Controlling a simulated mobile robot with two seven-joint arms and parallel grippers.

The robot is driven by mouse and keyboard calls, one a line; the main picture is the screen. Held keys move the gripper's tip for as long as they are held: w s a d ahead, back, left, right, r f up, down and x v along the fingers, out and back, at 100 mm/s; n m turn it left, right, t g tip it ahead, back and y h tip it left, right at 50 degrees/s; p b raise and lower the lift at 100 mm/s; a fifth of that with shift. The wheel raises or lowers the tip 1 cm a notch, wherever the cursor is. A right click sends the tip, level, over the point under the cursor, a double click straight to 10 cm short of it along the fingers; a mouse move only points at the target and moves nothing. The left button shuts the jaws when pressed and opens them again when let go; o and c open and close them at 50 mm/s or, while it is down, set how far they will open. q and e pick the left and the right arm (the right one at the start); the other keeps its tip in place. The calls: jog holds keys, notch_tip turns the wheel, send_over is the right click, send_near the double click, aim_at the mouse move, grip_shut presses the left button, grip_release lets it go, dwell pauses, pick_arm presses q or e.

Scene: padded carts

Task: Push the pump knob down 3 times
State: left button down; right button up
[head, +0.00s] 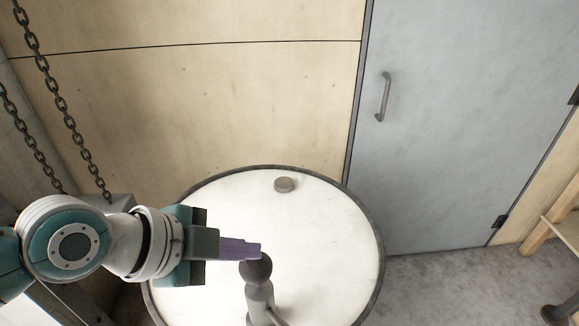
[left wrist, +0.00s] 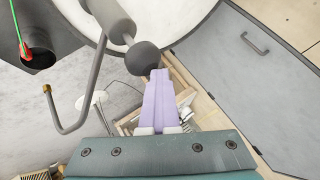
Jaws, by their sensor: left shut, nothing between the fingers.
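The pump stands on a round white drum top (head: 205,225) with a dark rim. Its dark ball knob (head: 258,266) sits on top of a grey pump body (head: 259,298). My left gripper (head: 258,249) comes in from the left, shut, with its purple fingers at the upper side of the knob; I cannot tell whether they touch. In the left wrist view the knob (left wrist: 142,58) is just beyond the shut fingertips (left wrist: 158,76), and a bent grey spout (left wrist: 72,122) hangs from the pump. My right gripper is not in view.
A small round cap (head: 285,184) lies on the far part of the drum top. A plywood wall (head: 210,100) and a grey door (head: 460,120) with a handle (head: 383,97) stand behind. Chains (head: 62,105) hang at the left. Grey floor is open at the right.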

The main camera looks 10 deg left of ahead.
aim_at(247, 264)
pick_arm(q)
jog(key=shift+r+p, duration=1.75)
jog(key=shift+r, duration=0.5)
notch_tip(247, 264, up, 5)
jog(key=p, duration=0.4)
